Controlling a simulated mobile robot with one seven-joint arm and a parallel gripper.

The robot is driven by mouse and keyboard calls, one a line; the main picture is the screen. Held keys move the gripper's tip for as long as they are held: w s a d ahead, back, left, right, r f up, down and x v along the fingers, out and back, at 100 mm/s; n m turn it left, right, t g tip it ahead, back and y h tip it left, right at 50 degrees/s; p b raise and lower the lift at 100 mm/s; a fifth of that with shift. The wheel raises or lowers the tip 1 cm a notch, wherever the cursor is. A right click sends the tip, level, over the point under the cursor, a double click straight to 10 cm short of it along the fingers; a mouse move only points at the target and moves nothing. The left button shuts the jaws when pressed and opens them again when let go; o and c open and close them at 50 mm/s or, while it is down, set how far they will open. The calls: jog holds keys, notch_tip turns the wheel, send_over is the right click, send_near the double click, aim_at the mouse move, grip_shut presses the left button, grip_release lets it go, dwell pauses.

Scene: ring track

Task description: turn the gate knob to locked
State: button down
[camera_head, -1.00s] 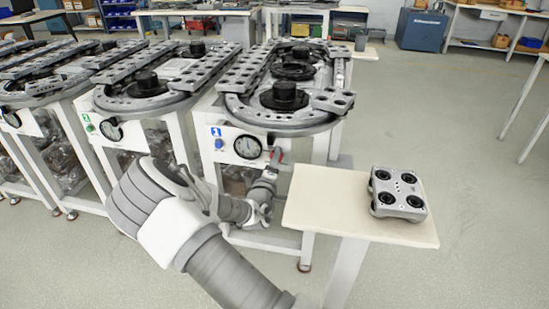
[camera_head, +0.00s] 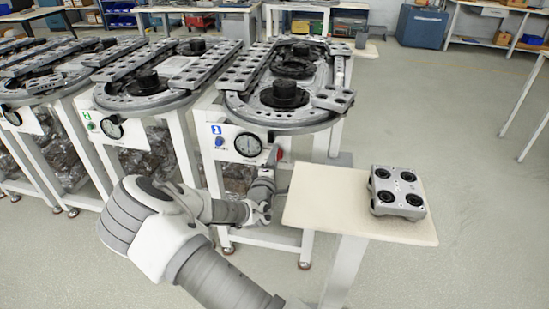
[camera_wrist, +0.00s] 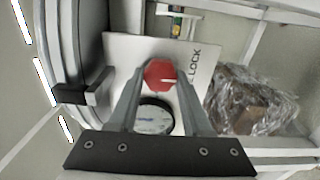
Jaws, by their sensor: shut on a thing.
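The gate knob (camera_wrist: 160,74) is red and many-sided, on a white panel (camera_wrist: 123,50) in the wrist view. Printed lettering that reads "LOCK" stands to its right. My gripper (camera_wrist: 160,82) has one finger on each side of the knob and is shut on it. In the head view the knob (camera_head: 279,154) is a small red patch, partly hidden by my gripper (camera_head: 273,156), at the front panel of the nearest ring track (camera_head: 310,127). The knob's exact angle is hard to read.
A round dial gauge (camera_head: 248,145) sits left of the knob, with a blue button (camera_head: 219,142) further left. A cream side table (camera_head: 310,205) with a grey four-holed block (camera_head: 397,192) stands close to the right of my arm. Open floor lies further right.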

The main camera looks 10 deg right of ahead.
jog(key=shift+c, duration=1.7)
grip_release()
jog(key=p+v, duration=0.2)
jog(key=v, duration=1.5)
jog(key=shift+s+p, duration=0.25)
jog(key=shift+p, duration=0.15)
